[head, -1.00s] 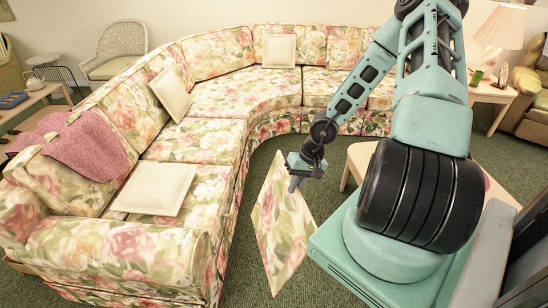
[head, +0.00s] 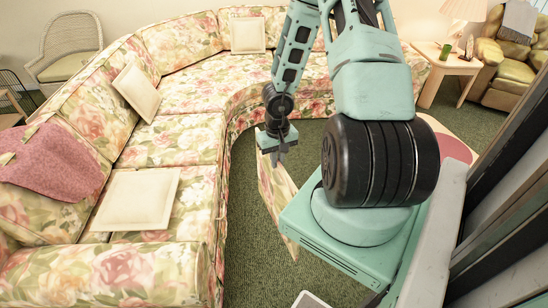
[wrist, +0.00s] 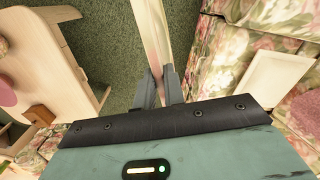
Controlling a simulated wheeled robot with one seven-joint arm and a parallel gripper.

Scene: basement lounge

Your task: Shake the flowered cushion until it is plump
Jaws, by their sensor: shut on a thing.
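The flowered cushion (head: 275,198) hangs below my gripper (head: 277,156), off the floor in front of the sofa. In the head view it is turned nearly edge-on, and its lower right part is hidden behind my base. In the wrist view, my gripper (wrist: 160,88) is shut on an edge of the cushion (wrist: 156,35), which shows as a narrow pale strip running away from the fingers. I cannot tell how plump it is.
The curved flowered sofa (head: 165,145) runs along the left and back, with several cream cushions and a pink throw (head: 55,165). A low wooden table (wrist: 45,60) is close by. Green carpet (head: 243,245) lies open between sofa and base.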

